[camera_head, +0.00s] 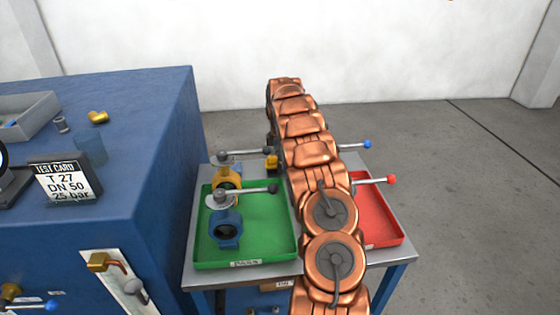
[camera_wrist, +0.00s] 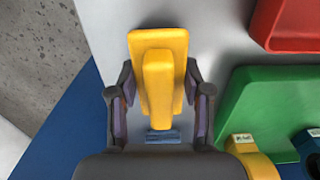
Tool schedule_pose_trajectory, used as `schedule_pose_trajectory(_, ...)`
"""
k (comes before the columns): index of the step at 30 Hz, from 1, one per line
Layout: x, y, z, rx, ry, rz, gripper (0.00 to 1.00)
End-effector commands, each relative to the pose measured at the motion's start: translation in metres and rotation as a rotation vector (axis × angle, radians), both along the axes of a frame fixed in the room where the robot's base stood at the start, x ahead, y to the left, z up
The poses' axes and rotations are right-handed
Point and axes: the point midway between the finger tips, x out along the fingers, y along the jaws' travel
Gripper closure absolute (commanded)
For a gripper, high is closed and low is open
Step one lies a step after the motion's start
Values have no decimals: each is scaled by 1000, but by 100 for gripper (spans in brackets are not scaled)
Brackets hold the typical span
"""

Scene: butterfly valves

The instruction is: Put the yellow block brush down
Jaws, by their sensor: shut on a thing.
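The yellow block brush (camera_wrist: 158,75) is between the two fingers of my gripper (camera_wrist: 159,88) in the wrist view. The fingers are shut on its sides. It is over the grey table top (camera_wrist: 215,45), beside the green tray; I cannot tell whether it touches the surface. A small blue part (camera_wrist: 162,136) shows at its near end. In the head view only a small yellow bit (camera_head: 271,162), probably the brush, shows left of my arm, at the far side of the table. My arm hides the gripper there.
The green tray (camera_head: 284,250) holds a yellow valve (camera_head: 228,180) and a blue valve (camera_head: 226,230) with levers. The red tray (camera_head: 385,220) is partly hidden by my arm. A blue cabinet (camera_head: 165,160) with a test card (camera_head: 63,182) stands left.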

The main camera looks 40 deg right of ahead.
Motion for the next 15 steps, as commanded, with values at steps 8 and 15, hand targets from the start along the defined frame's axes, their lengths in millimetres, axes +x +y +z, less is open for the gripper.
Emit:
schedule_pose_trajectory(8,0,0,-3,-1,-1,-1,79)
schedule_pose_trajectory(15,0,0,-5,-1,-1,-1,41)
